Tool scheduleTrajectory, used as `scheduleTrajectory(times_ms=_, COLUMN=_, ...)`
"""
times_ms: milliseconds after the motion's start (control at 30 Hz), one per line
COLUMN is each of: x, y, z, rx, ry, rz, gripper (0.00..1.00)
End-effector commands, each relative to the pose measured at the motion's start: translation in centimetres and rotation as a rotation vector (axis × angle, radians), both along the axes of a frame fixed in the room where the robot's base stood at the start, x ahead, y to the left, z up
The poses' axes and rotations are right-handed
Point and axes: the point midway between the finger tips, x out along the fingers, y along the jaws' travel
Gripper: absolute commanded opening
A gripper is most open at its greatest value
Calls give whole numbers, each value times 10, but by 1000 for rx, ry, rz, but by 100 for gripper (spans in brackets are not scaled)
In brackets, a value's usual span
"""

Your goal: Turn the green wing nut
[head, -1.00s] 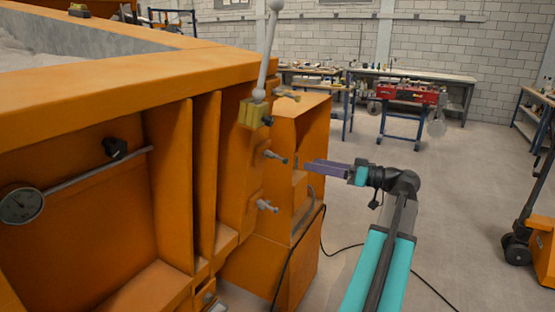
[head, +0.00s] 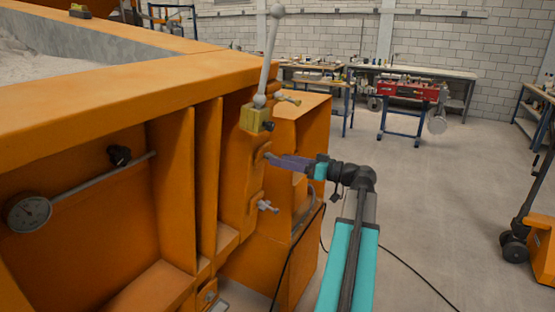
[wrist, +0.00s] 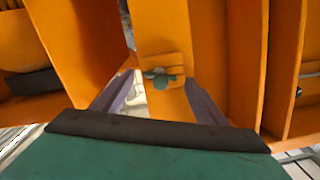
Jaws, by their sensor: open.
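In the wrist view a wing nut (wrist: 165,81) with a grey-green tint sits on a small orange plate on the orange machine post. It shows in the gap between my fingers. My gripper (head: 276,160) is open, its purple fingers pointing left at the post and reaching the upper of two wing nuts there. Only a small grey end of that upper nut (head: 268,156) shows beside the fingertips; the rest is hidden. Whether either finger touches it I cannot tell. The lower wing nut (head: 267,206) is pale grey and stands clear below my gripper.
A lever with a ball end (head: 269,60) rises from a yellow block (head: 256,117) just above my gripper. An orange box (head: 300,125) stands behind the fingers.

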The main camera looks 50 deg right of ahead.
Motion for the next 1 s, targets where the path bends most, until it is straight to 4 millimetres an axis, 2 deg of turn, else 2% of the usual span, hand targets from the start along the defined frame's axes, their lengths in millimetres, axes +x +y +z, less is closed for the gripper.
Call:
scheduleTrajectory(times_ms=200, x=16, y=5, z=0, rx=0, ry=0, rz=0, gripper=66)
scheduleTrajectory(times_ms=567, x=19, y=5, z=0, rx=-1, ry=0, rz=-1, gripper=66)
scheduleTrajectory(times_ms=800, x=18, y=5, z=0, rx=-1, ry=0, rz=-1, gripper=27)
scheduleTrajectory(times_ms=833, x=18, y=5, z=0, rx=-1, ry=0, rz=-1, gripper=24)
scheduleTrajectory(times_ms=867, x=15, y=31, z=-1, rx=-1, ry=0, rz=2, gripper=25)
scheduleTrajectory(times_ms=900, x=17, y=18, z=0, rx=0, ry=0, rz=2, gripper=26)
scheduleTrajectory(times_ms=1000, x=18, y=10, z=0, rx=4, ry=0, rz=6, gripper=25)
